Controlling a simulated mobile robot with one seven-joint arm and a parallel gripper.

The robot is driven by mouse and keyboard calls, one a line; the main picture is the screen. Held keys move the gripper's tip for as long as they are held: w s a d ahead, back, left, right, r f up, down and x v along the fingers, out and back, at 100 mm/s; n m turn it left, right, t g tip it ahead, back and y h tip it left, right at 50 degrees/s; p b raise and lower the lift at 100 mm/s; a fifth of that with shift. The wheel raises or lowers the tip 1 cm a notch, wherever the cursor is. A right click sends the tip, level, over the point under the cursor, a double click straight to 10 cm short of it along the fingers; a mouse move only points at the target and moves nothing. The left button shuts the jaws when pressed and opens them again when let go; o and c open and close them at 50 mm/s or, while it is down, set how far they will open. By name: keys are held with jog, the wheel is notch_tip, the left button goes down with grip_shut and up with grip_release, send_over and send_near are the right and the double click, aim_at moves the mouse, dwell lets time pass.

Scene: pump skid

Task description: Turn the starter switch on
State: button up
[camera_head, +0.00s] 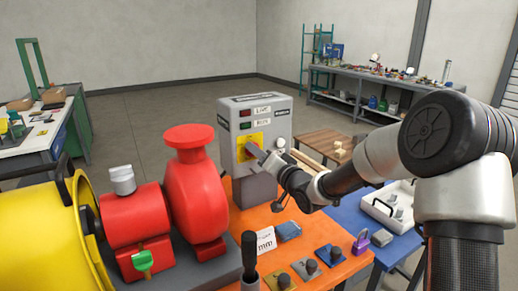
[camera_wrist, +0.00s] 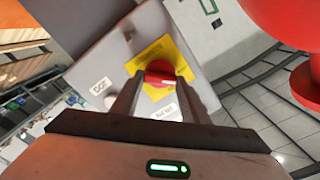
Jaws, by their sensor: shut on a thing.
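The starter box (camera_head: 243,130) is a grey cabinet on a pedestal, with labelled indicator windows on its front. Its starter switch is a red rotary knob on a yellow plate (camera_head: 242,146). My gripper (camera_head: 255,149) is at the front of the box and hides most of the knob in the head view. In the wrist view, the red knob (camera_wrist: 160,70) sits between the fingertips of my gripper (camera_wrist: 160,80), which are closed on it. A white label shows on each side of the knob there; the knob's exact setting is hard to tell.
A red pump (camera_head: 193,195) and yellow motor housing (camera_head: 45,235) stand left of the box. The orange table (camera_head: 248,216) holds padlocks, tags and a black-handled tool in front. A white tray (camera_head: 388,208) lies right, under my arm. A workbench (camera_head: 385,85) stands behind.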

jog(key=shift+d+f+m+p, duration=0.1)
jog(key=shift+m+p, duration=0.95)
jog(key=shift+m, duration=1.25)
jog(key=shift+f+m+p, duration=0.1)
jog(key=shift+m+p, duration=0.9)
jog(key=shift+m, duration=1.3)
jog(key=o, duration=1.1)
jog(key=shift+c, duration=0.2)
jog(key=v, duration=1.7)
jog(key=shift+p, duration=0.45)
jog(key=shift+s+d, duration=0.15)
